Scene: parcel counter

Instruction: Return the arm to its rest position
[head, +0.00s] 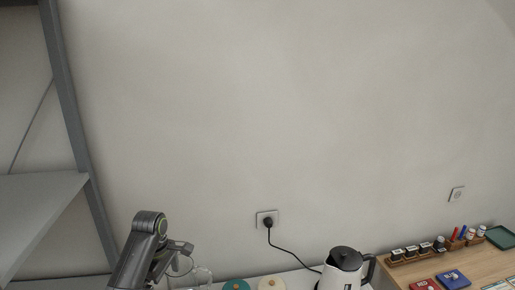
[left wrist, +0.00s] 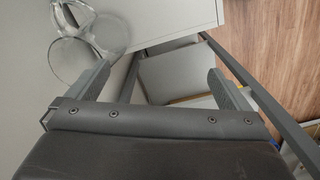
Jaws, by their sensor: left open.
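My left arm rises at the lower left of the head view, with its left gripper (head: 180,262) in front of the wall. In the left wrist view the left gripper (left wrist: 162,82) has its two fingers wide apart, with nothing between them. A clear glass vessel (left wrist: 96,36) shows beyond and beside the left finger in that view. Clear glass also shows in the head view (head: 203,275), partly behind the gripper; I cannot tell whether they touch. My right gripper is not in view.
A grey metal shelf (head: 40,205) stands at the left. A wooden counter (head: 480,262) at the right holds jars, pens and boxes. Wood floor (left wrist: 285,40) shows below.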

